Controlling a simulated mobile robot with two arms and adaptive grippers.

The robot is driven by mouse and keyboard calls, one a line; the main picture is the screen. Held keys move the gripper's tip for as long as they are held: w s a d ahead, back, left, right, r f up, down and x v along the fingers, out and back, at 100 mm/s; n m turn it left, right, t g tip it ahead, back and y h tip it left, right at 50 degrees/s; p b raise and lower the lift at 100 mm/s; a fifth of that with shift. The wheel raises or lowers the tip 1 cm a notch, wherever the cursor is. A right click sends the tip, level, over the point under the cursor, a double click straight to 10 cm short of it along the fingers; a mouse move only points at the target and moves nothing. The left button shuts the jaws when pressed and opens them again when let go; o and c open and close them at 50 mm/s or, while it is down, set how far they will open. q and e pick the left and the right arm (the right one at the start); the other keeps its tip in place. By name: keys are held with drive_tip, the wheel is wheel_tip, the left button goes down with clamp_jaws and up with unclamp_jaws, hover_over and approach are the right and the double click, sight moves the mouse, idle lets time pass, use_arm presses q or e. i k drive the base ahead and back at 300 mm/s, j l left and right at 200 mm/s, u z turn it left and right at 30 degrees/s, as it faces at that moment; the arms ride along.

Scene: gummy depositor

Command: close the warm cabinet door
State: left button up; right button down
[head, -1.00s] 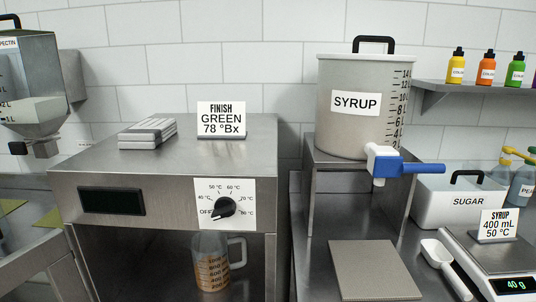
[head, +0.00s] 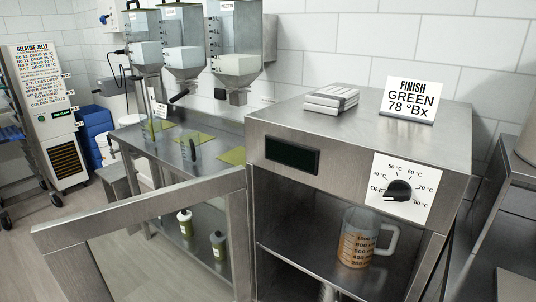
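The warm cabinet (head: 345,155) stands right of centre in the head view, a steel box with a dark display and a temperature dial (head: 399,190). Its door (head: 140,214), a steel frame around a clear pane, stands wide open, swung out to the left from the cabinet's left edge. Inside, a measuring jug (head: 366,238) with an amber liquid stands on the shelf. The door's lower part is cut off by the frame. Neither of my grippers is in view.
A sign (head: 409,98) and a stacked grey block (head: 331,98) sit on the cabinet top. Behind the door are a steel bench (head: 172,146) with hoppers (head: 237,65) above and small bottles (head: 186,222) below. Open floor lies at the lower left.

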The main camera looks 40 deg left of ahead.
sight(63, 242)
drive_tip(key=k+j+z, duration=0.15)
drive_tip(key=j, duration=0.4)
drive_tip(key=j+z, duration=0.1)
drive_tip(key=j, duration=0.4)
drive_tip(key=k+j+z, duration=0.15)
drive_tip(key=j, duration=0.35)
drive_tip(key=k+j+z, duration=0.1)
drive_tip(key=j, duration=0.4)
drive_tip(key=k+j+z, duration=0.15)
drive_tip(key=j, duration=0.3)
drive_tip(key=k+j+z, duration=0.1)
drive_tip(key=k+j, duration=0.2)
drive_tip(key=j, duration=0.15)
drive_tip(key=k+j+z, duration=0.15)
drive_tip(key=j, duration=0.3)
drive_tip(key=k+j+z, duration=0.1)
drive_tip(key=k+j, duration=0.15)
drive_tip(key=j, duration=0.2)
